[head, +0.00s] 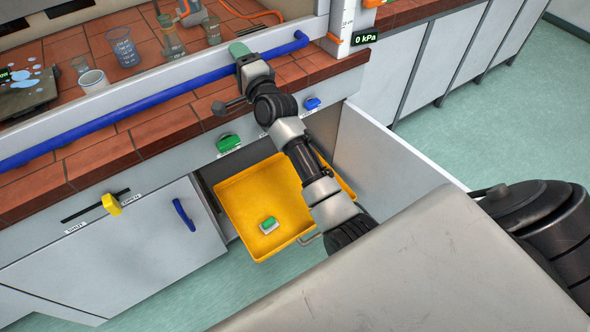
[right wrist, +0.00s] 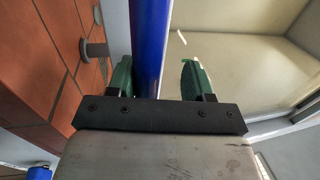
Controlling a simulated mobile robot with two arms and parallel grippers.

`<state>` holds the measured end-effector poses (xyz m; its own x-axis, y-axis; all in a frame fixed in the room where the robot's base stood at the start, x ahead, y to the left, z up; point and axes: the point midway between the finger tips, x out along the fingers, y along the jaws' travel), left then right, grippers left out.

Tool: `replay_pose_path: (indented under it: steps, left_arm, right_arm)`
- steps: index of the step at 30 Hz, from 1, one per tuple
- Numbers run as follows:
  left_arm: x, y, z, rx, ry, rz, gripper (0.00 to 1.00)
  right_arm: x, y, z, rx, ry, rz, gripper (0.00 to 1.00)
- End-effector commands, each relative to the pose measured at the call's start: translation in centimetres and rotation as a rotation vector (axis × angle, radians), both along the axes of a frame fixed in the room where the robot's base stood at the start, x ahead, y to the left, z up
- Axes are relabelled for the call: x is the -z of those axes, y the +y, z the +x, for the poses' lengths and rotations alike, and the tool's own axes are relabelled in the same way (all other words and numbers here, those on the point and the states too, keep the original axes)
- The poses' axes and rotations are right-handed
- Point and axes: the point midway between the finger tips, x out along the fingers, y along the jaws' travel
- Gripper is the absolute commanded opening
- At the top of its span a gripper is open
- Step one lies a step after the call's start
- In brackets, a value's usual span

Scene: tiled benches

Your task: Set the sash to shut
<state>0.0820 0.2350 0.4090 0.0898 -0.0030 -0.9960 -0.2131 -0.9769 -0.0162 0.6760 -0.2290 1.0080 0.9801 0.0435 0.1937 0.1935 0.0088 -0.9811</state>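The sash's blue handle bar (head: 150,98) runs slantwise along the front of the tiled bench, from the left edge to an end near the white post. It also shows in the right wrist view (right wrist: 151,45), passing upright between the fingers. My right gripper (head: 240,50) is at the bar's right part. Its green fingers (right wrist: 158,78) stand apart on either side of the bar, with a visible gap on the right side. The height of the bar above the bench is hard to judge. My left gripper is not in view.
Below, an open drawer holds a yellow tray (head: 240,198) with a green-topped item (head: 269,225). A yellow knob (head: 111,204) and a green knob (head: 228,143) stick out in front.

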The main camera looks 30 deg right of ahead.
Motion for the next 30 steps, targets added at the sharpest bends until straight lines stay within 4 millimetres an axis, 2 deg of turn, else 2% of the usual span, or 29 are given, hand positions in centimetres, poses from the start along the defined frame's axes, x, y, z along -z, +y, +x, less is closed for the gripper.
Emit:
replay_pose_path:
  steps: [1, 5, 7, 21, 30]
  left_arm:
    - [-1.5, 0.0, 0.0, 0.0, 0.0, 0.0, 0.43]
    - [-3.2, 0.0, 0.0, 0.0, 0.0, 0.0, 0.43]
    - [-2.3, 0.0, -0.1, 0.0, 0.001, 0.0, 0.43]
    - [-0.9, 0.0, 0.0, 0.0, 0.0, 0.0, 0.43]
    - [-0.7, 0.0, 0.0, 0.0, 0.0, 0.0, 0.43]
  right_arm:
    - [-2.1, -0.1, 0.0, 0.001, -0.006, 0.001, 0.49]
    - [-4.7, -0.1, 0.0, 0.001, -0.006, 0.001, 0.49]
    - [-3.4, -0.1, -1.6, 0.001, -0.001, 0.002, 0.49]
    - [-1.4, -0.5, -10.9, 0.001, 0.002, 0.0, 0.49]
    - [4.6, -0.4, -10.0, 0.059, 0.11, -0.431, 0.49]
